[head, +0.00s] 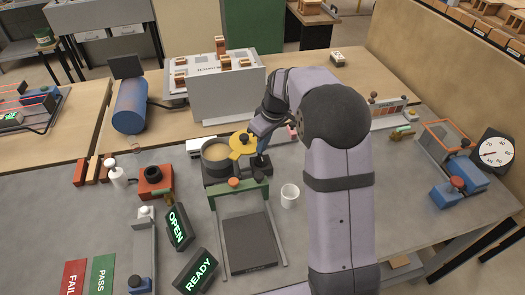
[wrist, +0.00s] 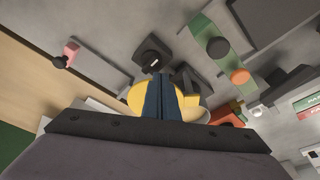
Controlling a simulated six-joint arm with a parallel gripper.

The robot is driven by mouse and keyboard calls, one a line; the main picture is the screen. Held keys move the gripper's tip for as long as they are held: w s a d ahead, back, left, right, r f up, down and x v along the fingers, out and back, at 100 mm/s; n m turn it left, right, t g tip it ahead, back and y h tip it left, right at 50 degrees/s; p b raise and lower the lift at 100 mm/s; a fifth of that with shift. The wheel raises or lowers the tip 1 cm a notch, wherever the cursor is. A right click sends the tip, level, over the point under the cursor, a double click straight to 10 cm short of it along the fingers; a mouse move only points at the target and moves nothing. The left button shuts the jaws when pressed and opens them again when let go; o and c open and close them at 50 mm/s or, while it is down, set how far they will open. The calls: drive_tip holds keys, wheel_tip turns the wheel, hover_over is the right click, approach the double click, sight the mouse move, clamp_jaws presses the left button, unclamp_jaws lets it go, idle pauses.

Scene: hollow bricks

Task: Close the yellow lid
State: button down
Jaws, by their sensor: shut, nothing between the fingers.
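The yellow lid (head: 236,152) with a dark knob is at the right side of a dark round pot (head: 207,168) in the head view. The pot's mouth is largely uncovered and its pale yellow inside shows. My gripper (head: 261,162) is shut and empty, with its blue fingers just right of the lid. In the wrist view my gripper's fingers (wrist: 167,103) stand in front of the yellow lid (wrist: 141,97) and hide part of it. I cannot tell whether the fingers touch the lid.
A green-topped frame (head: 238,190) with a dark plate stands in front of the pot. A white cup (head: 290,195) is to the right. A red block with a black knob (head: 152,180) is to the left. A grey box (head: 228,95) stands behind.

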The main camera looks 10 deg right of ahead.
sight(235, 136)
drive_tip(key=w+n, duration=0.1)
drive_tip(key=n, duration=0.1)
drive_tip(key=w+n+g+p, duration=0.1)
drive_tip(key=w+n, duration=0.1)
drive_tip(key=shift+w+a+n+y, duration=0.2)
drive_tip(key=shift+w+n+y, duration=0.1)
drive_tip(key=shift+y, duration=0.1)
drive_tip(key=w+n+p, duration=0.1)
drive_tip(key=a+n+p, duration=0.1)
drive_tip(key=shift+w+n+g, duration=0.3)
drive_tip(key=shift+w+n, duration=0.1)
drive_tip(key=shift+w+a+n+p, duration=0.45)
drive_tip(key=shift+w+n+p, duration=0.1)
drive_tip(key=shift+n, duration=0.35)
drive_tip(key=shift+w+a+p, duration=0.7)
drive_tip(key=shift+w+a, duration=0.1)
drive_tip(key=shift+a, duration=0.25)
drive_tip(key=shift+w+a+p, duration=0.25)
drive_tip(key=shift+a, duration=0.45)
drive_tip(key=shift+w+a+p, duration=0.25)
drive_tip(key=shift+a, duration=0.45)
drive_tip(key=shift+d+r+b, duration=0.1)
drive_tip(key=shift+r+b, duration=0.3)
drive_tip(key=shift+r, duration=0.15)
drive_tip(key=v, duration=0.6)
drive_tip(key=shift+d+b, duration=0.2)
drive_tip(key=shift+b, duration=0.25)
